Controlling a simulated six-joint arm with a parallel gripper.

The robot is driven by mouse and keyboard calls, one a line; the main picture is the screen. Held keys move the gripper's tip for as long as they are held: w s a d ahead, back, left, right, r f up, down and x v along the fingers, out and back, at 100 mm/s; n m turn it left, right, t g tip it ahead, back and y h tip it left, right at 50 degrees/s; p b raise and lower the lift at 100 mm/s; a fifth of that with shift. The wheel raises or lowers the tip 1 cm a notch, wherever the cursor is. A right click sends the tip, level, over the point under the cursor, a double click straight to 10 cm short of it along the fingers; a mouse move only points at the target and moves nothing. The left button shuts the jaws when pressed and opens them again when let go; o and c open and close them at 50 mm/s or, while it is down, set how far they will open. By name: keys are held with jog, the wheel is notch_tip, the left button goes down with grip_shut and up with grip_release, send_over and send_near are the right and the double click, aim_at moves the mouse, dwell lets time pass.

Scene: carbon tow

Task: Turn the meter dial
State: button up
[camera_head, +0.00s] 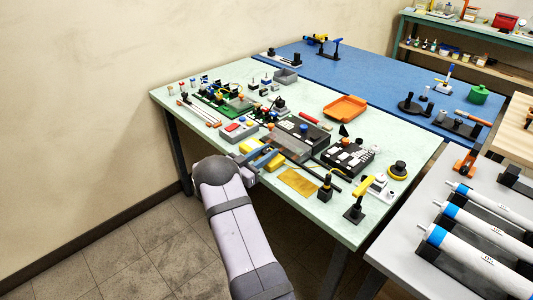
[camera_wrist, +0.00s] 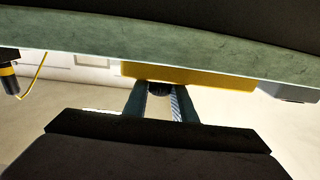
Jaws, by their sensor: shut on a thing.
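The yellow meter (camera_head: 249,146) lies near the front edge of the pale green table, partly hidden behind my gripper (camera_head: 264,158) in the head view. In the wrist view the yellow meter body (camera_wrist: 215,78) spans the middle, against the tabletop at the top of the picture. Its dark round dial (camera_wrist: 159,88) shows between the tips of my gripper (camera_wrist: 159,98). The fingers are shut on the dial, one on each side. The dial's pointer and markings cannot be made out.
A grey box with coloured buttons (camera_head: 239,129) stands just behind the meter. Black boxes (camera_head: 348,157) and a yellow sheet (camera_head: 298,181) lie to the right. A small black device (camera_wrist: 9,82) with a yellow wire shows at the left in the wrist view.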

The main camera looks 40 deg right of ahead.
jog(key=g+b, duration=0.1)
jog(key=m+g+b, duration=0.1)
jog(key=shift+f+m+b, duration=0.2)
jog(key=shift+m+b, duration=0.1)
jog(key=shift+r+m+g+b, duration=0.15)
jog(key=shift+m+g+b, duration=0.55)
jog(key=shift+g, duration=0.3)
jog(key=shift+r, duration=0.1)
jog(key=o, duration=1)
jog(key=shift+o, duration=0.2)
jog(key=shift+a, duration=0.15)
jog(key=w+a+b, duration=0.1)
jog(key=a, duration=0.6)
jog(key=shift+w, duration=0.3)
